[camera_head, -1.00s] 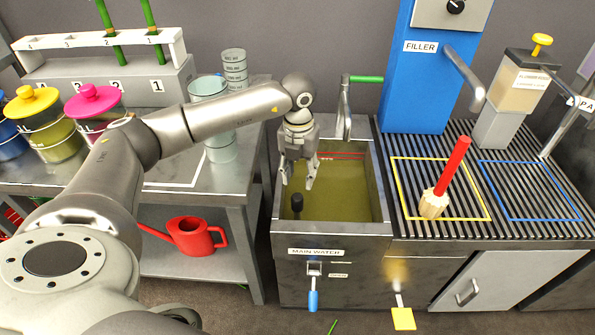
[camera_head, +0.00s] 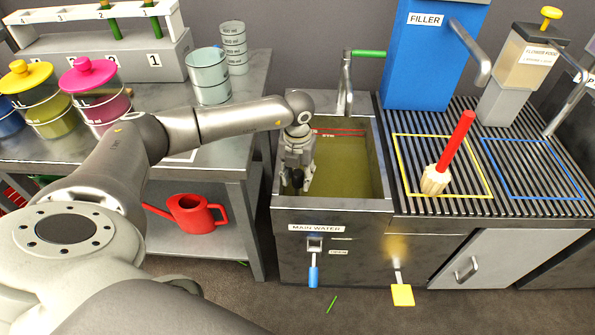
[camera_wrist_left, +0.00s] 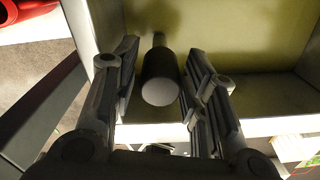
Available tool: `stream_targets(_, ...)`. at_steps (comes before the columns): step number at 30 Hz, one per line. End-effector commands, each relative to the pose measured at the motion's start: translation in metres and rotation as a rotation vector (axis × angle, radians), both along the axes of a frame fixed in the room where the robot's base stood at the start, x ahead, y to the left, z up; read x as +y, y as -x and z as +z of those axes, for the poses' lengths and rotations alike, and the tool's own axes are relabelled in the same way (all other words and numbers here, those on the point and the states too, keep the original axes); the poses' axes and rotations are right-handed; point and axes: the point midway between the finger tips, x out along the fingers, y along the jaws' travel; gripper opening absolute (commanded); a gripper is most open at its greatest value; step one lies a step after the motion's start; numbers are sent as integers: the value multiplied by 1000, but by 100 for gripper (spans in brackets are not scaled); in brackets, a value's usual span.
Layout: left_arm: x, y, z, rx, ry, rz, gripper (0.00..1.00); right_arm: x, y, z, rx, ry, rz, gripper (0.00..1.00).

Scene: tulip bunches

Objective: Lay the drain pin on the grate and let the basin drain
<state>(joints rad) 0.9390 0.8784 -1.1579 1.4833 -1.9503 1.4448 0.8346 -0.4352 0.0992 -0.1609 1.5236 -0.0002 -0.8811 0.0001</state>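The drain pin is a dark, round-topped cylinder standing in the front left of the basin (camera_head: 350,185), which holds murky yellow-green water. In the left wrist view the drain pin (camera_wrist_left: 160,85) stands between the two fingers, with narrow gaps on both sides. My left gripper (camera_head: 296,185) reaches down into the basin around the pin, its fingers open. In the head view the fingers mostly hide the pin. The slatted grate (camera_head: 468,150) lies right of the basin, with yellow and blue outlines on it. My right gripper is not in view.
A wooden brush with a red handle (camera_head: 455,145) stands inside the yellow outline. The blue filler (camera_head: 425,60) and a flower-food dispenser (camera_head: 525,65) stand behind. A green-handled tap (camera_head: 350,85) rises behind the basin. The blue outline's area is clear.

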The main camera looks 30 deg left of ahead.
Motion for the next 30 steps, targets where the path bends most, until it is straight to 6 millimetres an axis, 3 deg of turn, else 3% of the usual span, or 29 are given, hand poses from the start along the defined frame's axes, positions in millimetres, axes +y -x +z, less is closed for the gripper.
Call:
stream_targets(5, 0, 0, 0, 0, 0, 0, 37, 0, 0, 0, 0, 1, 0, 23)
stream_targets(14, 0, 0, 0, 0, 0, -1, 0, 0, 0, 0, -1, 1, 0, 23)
stream_targets(30, 0, 0, 3, 0, 1, 0, 0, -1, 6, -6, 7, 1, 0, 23)
